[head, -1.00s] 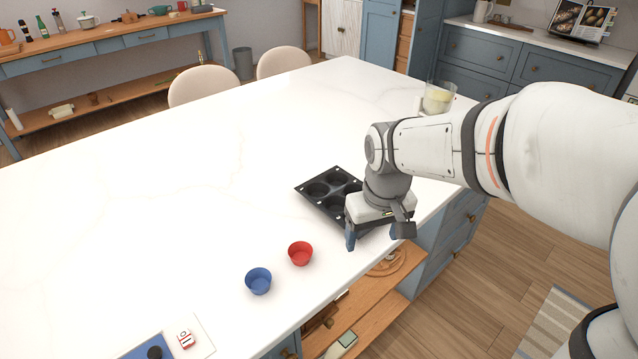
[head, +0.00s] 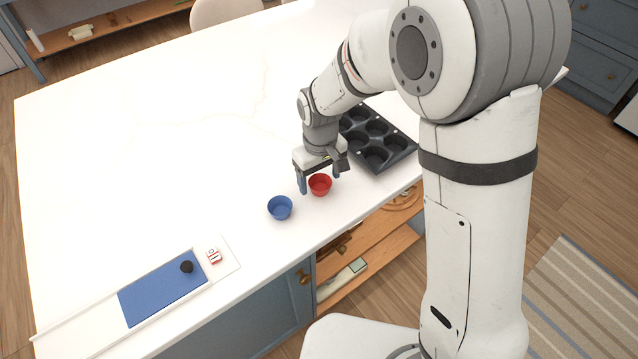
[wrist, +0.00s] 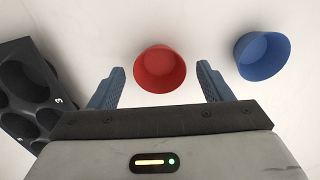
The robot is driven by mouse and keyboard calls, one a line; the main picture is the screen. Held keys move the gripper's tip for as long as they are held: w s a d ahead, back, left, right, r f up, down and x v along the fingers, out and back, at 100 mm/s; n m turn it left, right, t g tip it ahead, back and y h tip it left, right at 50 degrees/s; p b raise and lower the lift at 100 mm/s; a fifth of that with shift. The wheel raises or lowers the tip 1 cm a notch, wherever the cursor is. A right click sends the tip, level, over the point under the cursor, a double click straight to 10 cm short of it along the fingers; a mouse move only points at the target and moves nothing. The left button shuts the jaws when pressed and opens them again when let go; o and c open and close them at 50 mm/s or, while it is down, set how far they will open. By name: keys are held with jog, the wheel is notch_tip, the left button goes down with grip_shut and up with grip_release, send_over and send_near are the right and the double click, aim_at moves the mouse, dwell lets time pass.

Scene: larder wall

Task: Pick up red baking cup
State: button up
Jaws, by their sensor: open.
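The red baking cup (head: 320,185) stands upright on the white counter, with the blue cup to its left in the head view. My gripper (head: 319,184) is open just above and beside the red cup. In the wrist view the red cup (wrist: 160,69) lies between and slightly beyond the two blue fingertips (wrist: 160,76), with a gap on each side. The cup looks empty, and I cannot tell how high the fingertips are above the counter.
A blue baking cup (head: 280,207) stands close by; the wrist view shows it right of the right finger (wrist: 262,56). A dark muffin tin (head: 397,151) lies behind to the right. A board with a blue panel (head: 163,287) lies at the front left. The counter's left side is clear.

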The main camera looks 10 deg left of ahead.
jog(key=shift+f, duration=0.55)
jog(key=c, duration=1)
jog(key=shift+o, duration=0.2)
